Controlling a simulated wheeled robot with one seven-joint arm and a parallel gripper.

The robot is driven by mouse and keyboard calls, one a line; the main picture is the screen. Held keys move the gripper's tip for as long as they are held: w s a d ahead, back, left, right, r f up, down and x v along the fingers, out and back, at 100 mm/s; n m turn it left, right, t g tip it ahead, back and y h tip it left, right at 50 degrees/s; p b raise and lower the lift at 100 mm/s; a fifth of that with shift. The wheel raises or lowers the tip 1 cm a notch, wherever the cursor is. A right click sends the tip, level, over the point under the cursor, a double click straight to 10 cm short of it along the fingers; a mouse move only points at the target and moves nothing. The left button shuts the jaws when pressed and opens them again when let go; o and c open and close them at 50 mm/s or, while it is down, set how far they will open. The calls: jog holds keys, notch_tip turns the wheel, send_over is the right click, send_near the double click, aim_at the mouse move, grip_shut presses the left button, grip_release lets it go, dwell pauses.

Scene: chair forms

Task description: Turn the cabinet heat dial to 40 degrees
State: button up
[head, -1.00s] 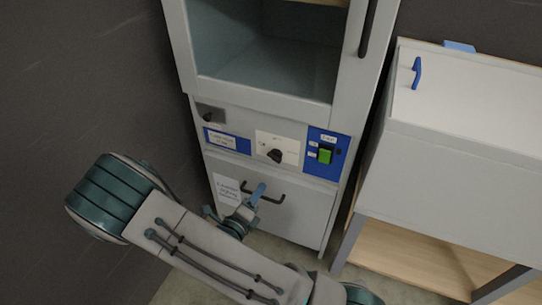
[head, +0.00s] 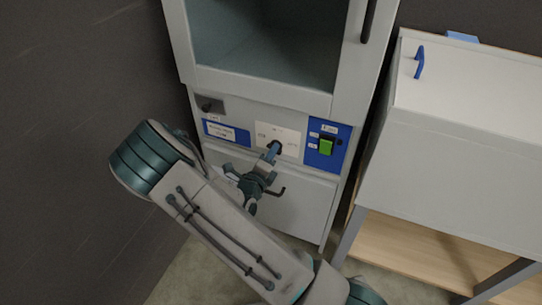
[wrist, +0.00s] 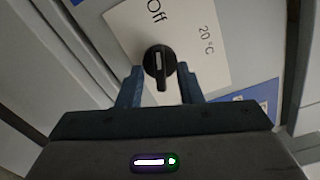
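The heat dial is a black knob (wrist: 159,66) with a pale pointer line, on a white plate (wrist: 118,28) marked "Off" and "20 °C" in the wrist view. Any 40 mark is out of sight there. In the head view the dial (head: 275,146) sits mid-panel on the grey cabinet (head: 262,101), partly covered by my gripper. My gripper (wrist: 159,80) is open, its two blue fingers on either side of the knob's lower part, with gaps showing. It also shows in the head view (head: 271,153). I cannot tell whether the fingers reach the knob's depth.
A green switch (head: 326,147) on a blue plate is right of the dial. A dark handle (head: 277,193) is below my gripper. A grey box (head: 465,150) on a wooden stand is at the right.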

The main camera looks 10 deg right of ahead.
jog(key=shift+w+d, duration=0.1)
grip_shut()
